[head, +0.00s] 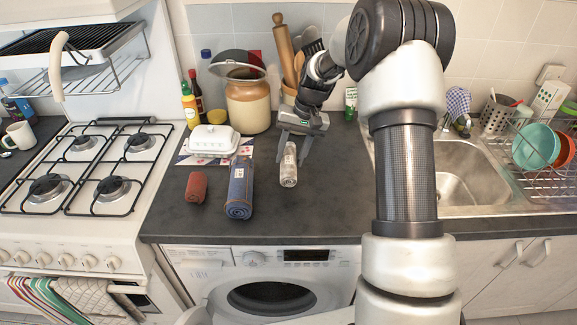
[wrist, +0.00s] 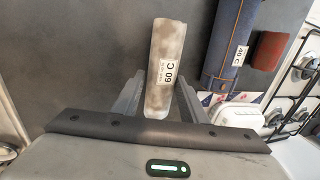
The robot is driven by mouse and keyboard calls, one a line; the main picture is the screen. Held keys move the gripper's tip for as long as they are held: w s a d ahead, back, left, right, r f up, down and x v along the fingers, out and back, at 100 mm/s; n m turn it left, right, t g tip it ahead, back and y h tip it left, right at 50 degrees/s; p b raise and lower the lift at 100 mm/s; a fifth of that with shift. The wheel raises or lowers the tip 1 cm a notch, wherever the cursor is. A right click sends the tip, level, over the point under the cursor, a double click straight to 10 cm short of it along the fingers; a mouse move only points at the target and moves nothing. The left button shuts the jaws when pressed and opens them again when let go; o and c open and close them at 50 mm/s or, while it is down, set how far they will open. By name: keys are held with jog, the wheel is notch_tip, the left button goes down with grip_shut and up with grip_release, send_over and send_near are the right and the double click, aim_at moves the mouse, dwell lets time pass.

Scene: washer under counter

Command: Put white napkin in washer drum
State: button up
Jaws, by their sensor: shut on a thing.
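The white napkin (head: 288,168) is a small, greyish-white roll with a "60 C" label, on the dark counter in the head view. It also shows in the wrist view (wrist: 167,60), lengthwise between the fingers. My gripper (head: 291,160) points down at the counter, shut on the back part of the roll. Its fingers flank the roll in the wrist view (wrist: 158,95). I cannot tell if the roll is lifted. The washer (head: 215,270) is under the counter, with its dark round front (head: 270,298) partly cut off by the frame.
A blue roll (head: 239,188) and a red-brown roll (head: 196,187) lie left of the napkin. A white butter dish (head: 212,140), a jar (head: 248,105) and bottles (head: 190,108) stand behind. The gas hob (head: 90,165) is left, the sink (head: 460,175) right. The counter's front strip is clear.

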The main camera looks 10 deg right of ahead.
jog(key=shift+f, duration=2)
jog(key=shift+f, duration=0.15)
jog(key=o, duration=1.2)
